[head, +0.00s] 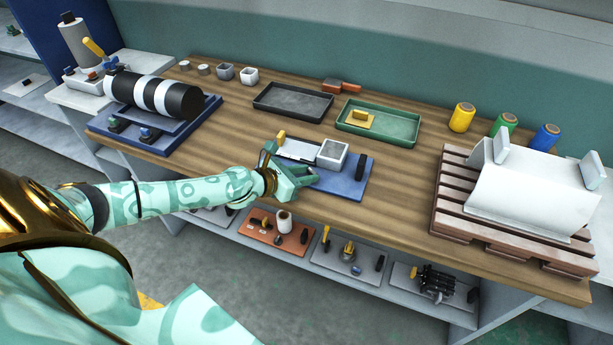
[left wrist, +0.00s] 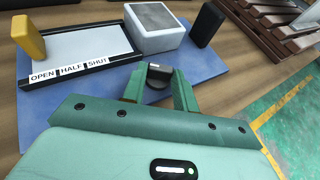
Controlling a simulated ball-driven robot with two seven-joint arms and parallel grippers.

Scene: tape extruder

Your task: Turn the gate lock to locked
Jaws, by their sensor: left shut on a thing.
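The gate station has a blue base (head: 345,187), which also shows in the left wrist view (left wrist: 45,115). On it are a white plate (left wrist: 80,50) labelled OPEN, HALF, SHUT, and a yellow handle (left wrist: 27,36) at the OPEN end. My left gripper (head: 293,176) is at the base's near edge. In the left wrist view its green fingers (left wrist: 158,88) are shut on a small black knob (left wrist: 157,76) with a pale mark, apparently the gate lock. The fingers partly hide the knob; its lock position cannot be read. My right gripper is not in view.
Beside the knob stand a grey-topped white box (left wrist: 156,27) and a black upright block (left wrist: 207,25). Behind the station are a dark tray (head: 272,111) and a green tray (head: 358,132). A brown pallet (head: 450,215) with a white holder stands at right. Bare wood lies between.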

